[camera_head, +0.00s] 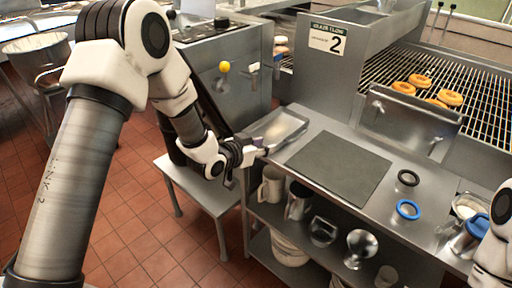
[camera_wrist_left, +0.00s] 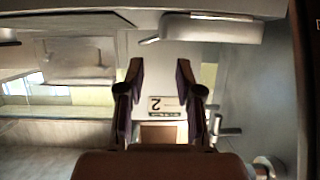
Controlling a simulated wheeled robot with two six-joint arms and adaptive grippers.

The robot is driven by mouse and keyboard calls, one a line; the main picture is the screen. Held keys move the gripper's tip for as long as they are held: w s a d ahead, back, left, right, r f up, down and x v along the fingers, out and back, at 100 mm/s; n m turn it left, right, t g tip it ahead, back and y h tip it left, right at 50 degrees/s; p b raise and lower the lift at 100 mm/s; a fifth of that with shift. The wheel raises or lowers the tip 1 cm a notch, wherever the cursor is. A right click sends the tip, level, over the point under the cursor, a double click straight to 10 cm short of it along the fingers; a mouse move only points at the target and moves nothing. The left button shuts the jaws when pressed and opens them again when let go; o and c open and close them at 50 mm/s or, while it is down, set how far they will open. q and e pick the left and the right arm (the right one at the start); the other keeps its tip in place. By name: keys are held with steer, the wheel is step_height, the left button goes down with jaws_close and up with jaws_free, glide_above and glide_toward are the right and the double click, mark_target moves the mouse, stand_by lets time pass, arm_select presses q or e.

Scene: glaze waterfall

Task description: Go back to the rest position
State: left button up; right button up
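My left arm comes in from the left in the head view, and its gripper (camera_head: 248,153) is at the left edge of the steel counter (camera_head: 295,158). It is beside a shallow metal scoop or tray (camera_head: 280,130); I cannot tell whether they touch. In the left wrist view the two dark fingers of my left gripper (camera_wrist_left: 161,85) stand apart with nothing between them. Behind the gap, the sign with a 2 (camera_wrist_left: 167,105) appears upside down. Part of my white right arm shows at the right edge of the head view; its gripper is out of frame.
Doughnuts (camera_head: 420,80) sit on a wire rack behind. Mugs and pitchers fill the shelf below. A low steel table (camera_head: 200,187) stands left of the counter.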

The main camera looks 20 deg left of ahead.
arm_select(q)
steer(key=s+d+f+n+g+y+p, duration=0.1)
steer(key=s+f+g+p, duration=0.45)
steer(key=s+f, duration=1.15)
steer(key=s+a+f+n+g+y, duration=0.1)
steer(key=s+f+g, duration=0.1)
steer(key=s, duration=0.9)
steer(key=s+a+f+n+g+y, duration=0.2)
steer(key=s+g, duration=0.3)
steer(key=s, duration=0.6)
steer(key=shift+f, duration=0.3)
steer(key=shift+w+g, duration=0.1)
steer(key=shift+g, duration=0.15)
